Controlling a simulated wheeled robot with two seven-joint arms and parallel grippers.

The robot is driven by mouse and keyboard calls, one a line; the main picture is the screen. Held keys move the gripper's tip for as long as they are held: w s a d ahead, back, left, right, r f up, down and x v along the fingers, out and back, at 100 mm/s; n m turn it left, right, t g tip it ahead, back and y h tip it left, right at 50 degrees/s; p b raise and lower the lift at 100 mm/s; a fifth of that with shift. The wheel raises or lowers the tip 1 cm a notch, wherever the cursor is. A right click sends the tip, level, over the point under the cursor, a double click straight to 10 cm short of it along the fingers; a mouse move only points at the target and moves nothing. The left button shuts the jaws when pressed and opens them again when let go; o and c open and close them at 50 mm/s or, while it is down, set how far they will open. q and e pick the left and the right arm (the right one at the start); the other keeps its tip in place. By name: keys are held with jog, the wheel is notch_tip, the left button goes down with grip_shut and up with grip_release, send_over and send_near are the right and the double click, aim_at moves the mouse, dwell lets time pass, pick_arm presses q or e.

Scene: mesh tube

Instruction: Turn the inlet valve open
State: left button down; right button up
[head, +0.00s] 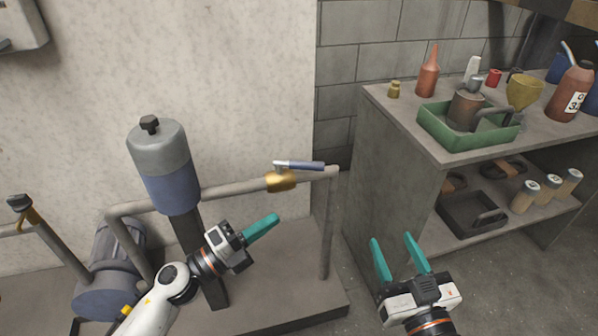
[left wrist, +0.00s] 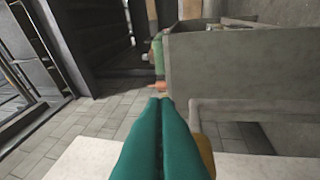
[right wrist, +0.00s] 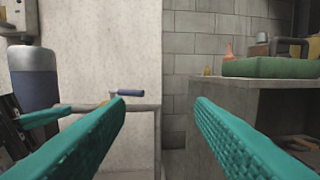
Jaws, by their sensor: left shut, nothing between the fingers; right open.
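A brass valve body (head: 281,182) sits on the horizontal grey pipe right of the pump-like cylinder. Its lever with a blue grip (head: 305,166) points right, roughly along the pipe. The lever also shows in the right wrist view (right wrist: 130,93). My left gripper (head: 277,219) is shut and empty, in front of and below the valve in the head view, apart from the lever. Its teal fingers (left wrist: 165,100) fill the middle of the left wrist view, where the lever cannot be made out. My right gripper (head: 392,238) is open and empty, in front of the workbench.
A grey and blue cylinder (head: 162,165) stands left of the valve. The workbench (head: 385,165) on the right holds a green tray (head: 470,147), bottles and cans. Floor shows between the plinth and bench.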

pick_arm(q)
jog(key=w+a+f+y, duration=0.1)
jog(key=w, duration=0.1)
send_near(315, 170)
jog(key=d, duration=0.4)
jog(key=shift+w+d+r+m+b, duration=0.15)
jog(key=shift+w+b, duration=0.3)
jog(key=shift+w, duration=0.45)
jog(key=shift+w+d+r+m+b, duration=0.15)
jog(key=shift+w+b, duration=0.3)
jog(key=shift+w, duration=0.45)
pick_arm(e)
jog(key=shift+s+a+r+t+y, duration=0.1)
jog(key=shift+s+r+t+y, duration=0.15)
jog(key=shift+r+t, duration=0.45)
jog(key=shift+s+a+r+t+y, duration=0.1)
jog(key=shift+s+r+t+y, duration=0.1)
jog(key=shift+r+t, duration=0.55)
jog(key=shift+s+a+r+t+y, duration=0.15)
jog(key=shift+r+t+y, duration=0.15)
jog(key=shift+r, duration=0.7)
pick_arm(q)
jog(key=shift+r, duration=0.1)
pick_arm(e)
jog(key=shift+d+f, duration=0.1)
